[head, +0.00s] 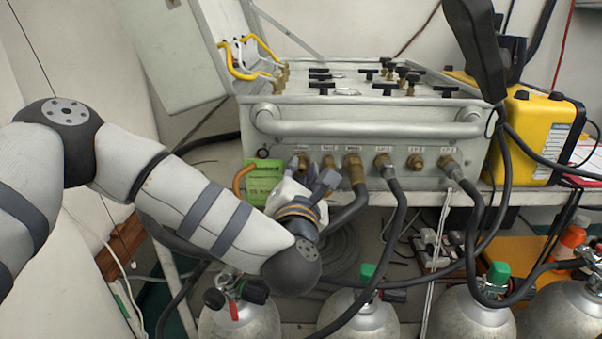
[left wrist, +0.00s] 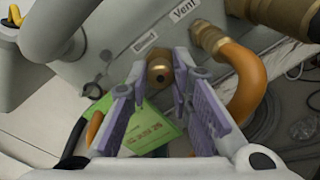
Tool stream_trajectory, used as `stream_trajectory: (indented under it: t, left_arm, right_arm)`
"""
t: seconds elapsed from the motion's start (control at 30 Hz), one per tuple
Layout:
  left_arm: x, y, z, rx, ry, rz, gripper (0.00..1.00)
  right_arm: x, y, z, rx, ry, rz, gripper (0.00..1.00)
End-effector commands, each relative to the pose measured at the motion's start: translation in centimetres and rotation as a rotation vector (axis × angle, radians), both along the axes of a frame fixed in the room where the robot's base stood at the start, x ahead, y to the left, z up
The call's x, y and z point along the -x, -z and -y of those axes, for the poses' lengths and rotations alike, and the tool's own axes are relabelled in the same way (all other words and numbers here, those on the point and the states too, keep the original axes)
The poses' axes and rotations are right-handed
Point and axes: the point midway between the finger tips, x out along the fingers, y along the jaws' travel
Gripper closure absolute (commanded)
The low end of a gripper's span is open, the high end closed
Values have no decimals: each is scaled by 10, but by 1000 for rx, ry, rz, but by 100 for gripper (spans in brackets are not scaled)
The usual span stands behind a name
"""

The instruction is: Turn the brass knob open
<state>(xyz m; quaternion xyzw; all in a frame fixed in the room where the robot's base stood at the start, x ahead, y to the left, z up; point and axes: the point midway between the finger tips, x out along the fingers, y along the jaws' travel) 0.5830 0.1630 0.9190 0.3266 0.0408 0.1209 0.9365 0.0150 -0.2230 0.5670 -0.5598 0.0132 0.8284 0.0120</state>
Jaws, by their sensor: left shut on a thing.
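The brass knob (left wrist: 159,73) sticks out of the grey panel front below the label reading "Bleed" (left wrist: 143,42), seen in the left wrist view. My left gripper (left wrist: 160,82) is shut on it, with a purple-padded finger on each side. In the head view my left gripper (head: 302,180) is at the panel front, below the leftmost labels. The gripper and wrist hide most of the knob there. My right gripper is in neither view.
An orange hose (left wrist: 246,85) bends from the fitting beside the knob. A green tag (head: 262,178) hangs near the gripper. Black hoses (head: 397,215) run from the panel front (head: 400,183) down toward several grey cylinders (head: 365,318). A yellow case (head: 532,130) stands at the right.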

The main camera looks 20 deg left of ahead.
Motion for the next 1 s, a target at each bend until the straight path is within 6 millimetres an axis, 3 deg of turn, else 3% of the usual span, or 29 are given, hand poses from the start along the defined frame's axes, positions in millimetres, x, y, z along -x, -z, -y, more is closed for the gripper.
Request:
stream_trajectory:
  t: [1.0]
  left_arm:
    - [0, 6, -1, 908, -4, 256, 100]
  right_arm:
    - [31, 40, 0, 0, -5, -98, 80]
